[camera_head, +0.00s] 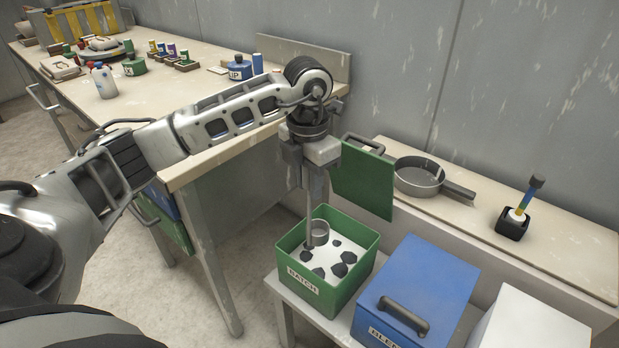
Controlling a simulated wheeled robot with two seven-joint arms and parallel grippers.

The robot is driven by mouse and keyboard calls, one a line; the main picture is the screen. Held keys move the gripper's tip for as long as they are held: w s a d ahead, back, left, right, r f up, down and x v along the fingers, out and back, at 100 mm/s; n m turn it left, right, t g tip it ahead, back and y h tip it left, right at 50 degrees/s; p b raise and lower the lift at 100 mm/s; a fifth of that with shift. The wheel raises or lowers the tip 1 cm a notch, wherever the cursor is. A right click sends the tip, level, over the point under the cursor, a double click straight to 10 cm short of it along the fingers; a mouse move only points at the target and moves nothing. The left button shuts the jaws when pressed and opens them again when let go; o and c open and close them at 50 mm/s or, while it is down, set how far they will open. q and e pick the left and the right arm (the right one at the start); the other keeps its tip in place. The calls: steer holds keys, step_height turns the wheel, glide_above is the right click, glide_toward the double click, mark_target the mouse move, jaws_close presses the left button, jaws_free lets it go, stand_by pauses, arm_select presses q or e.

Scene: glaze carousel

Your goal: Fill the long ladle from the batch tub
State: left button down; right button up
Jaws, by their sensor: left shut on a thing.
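The green batch tub (352,293), labelled BATCH, stands on a low bench with its green lid (362,182) swung up at its back. Inside it is a white material (322,258) with several dark lumps on it. My left gripper (313,185) points down above the tub, shut on the long ladle. The ladle (318,233) hangs upright, its grey cup inside the tub at about the level of the white material. I cannot tell how deep the cup sits or whether anything is in it. My right gripper does not show.
A blue lidded bin (425,285) and a white box (530,325) stand right of the tub. A sieve-like pan (418,177) and a brush in a black holder (512,222) are on the shelf behind. The worktable (140,95) at left holds several bottles and jars.

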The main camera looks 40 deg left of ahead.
arm_select(q)
steer(key=b, duration=0.9)
glide_above(309, 245)
steer(key=f, duration=1.2)
steer(key=shift+w+a+f, duration=0.1)
steer(key=shift+w+f, duration=0.1)
steer(key=shift+f, duration=0.2)
steer(key=shift+f+b, duration=0.55)
steer(key=shift+f, duration=0.75)
step_height(309, 245, down, 3)
steer(key=b, duration=0.2)
steer(key=shift+f+b, duration=0.2)
steer(key=shift+b, duration=0.2)
steer(key=shift+f, duration=0.3)
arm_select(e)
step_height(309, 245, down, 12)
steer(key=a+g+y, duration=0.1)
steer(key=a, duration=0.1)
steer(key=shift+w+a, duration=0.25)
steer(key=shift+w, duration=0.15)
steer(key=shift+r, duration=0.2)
arm_select(q)
steer(key=shift+r, duration=0.1)
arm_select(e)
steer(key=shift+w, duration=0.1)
